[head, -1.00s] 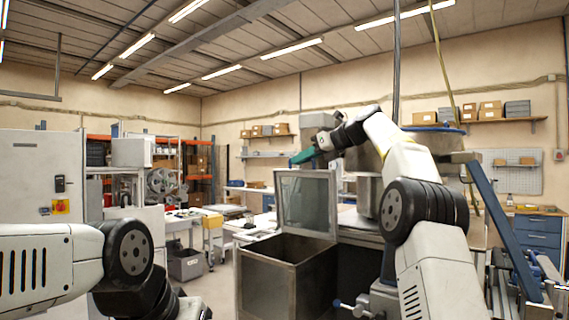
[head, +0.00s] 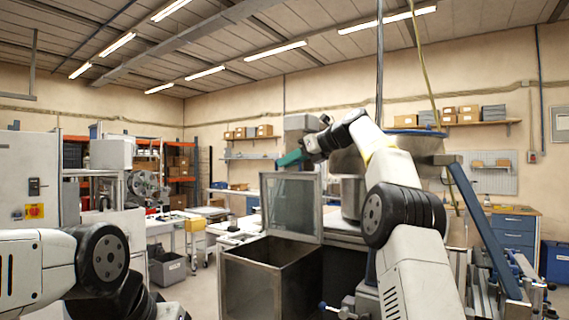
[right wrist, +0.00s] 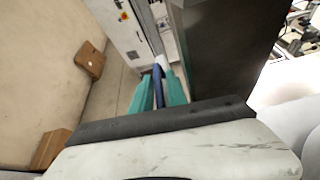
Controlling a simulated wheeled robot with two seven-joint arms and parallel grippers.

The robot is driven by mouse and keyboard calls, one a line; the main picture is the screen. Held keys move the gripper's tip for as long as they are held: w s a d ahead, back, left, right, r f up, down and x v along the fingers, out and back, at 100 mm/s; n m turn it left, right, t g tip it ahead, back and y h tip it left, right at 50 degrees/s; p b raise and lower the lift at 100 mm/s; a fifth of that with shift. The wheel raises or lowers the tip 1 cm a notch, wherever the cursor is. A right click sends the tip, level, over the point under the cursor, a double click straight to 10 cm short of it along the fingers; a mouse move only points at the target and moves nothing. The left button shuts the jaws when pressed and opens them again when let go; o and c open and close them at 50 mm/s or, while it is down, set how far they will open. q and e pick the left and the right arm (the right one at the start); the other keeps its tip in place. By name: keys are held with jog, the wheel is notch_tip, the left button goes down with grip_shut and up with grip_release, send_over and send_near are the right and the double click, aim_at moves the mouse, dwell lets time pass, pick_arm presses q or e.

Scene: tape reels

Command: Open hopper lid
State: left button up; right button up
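The hopper (head: 252,285) is an open-topped grey metal box in the lower middle of the head view, its inside dark. Its lid (head: 292,207), a metal-framed panel with a grey see-through middle, stands upright at the hopper's back edge. In the right wrist view, the green fingers (right wrist: 158,95) lie on both sides of a blue bar (right wrist: 157,85), which looks like the lid's handle, beside the dark lid panel (right wrist: 222,50). My left gripper is out of view; only the left arm shows.
A white cabinet (head: 28,170) stands at the left, with a grey bin (head: 167,268) on the floor beyond. A large metal vessel (head: 405,145) and a slanted blue beam (head: 485,225) are at the right, near my right arm. Floor shows left of the hopper.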

jog(key=v, duration=0.7)
jog(key=shift+s+d+r, duration=0.1)
jog(key=shift+s+d, duration=0.05)
jog(key=shift+d, duration=0.15)
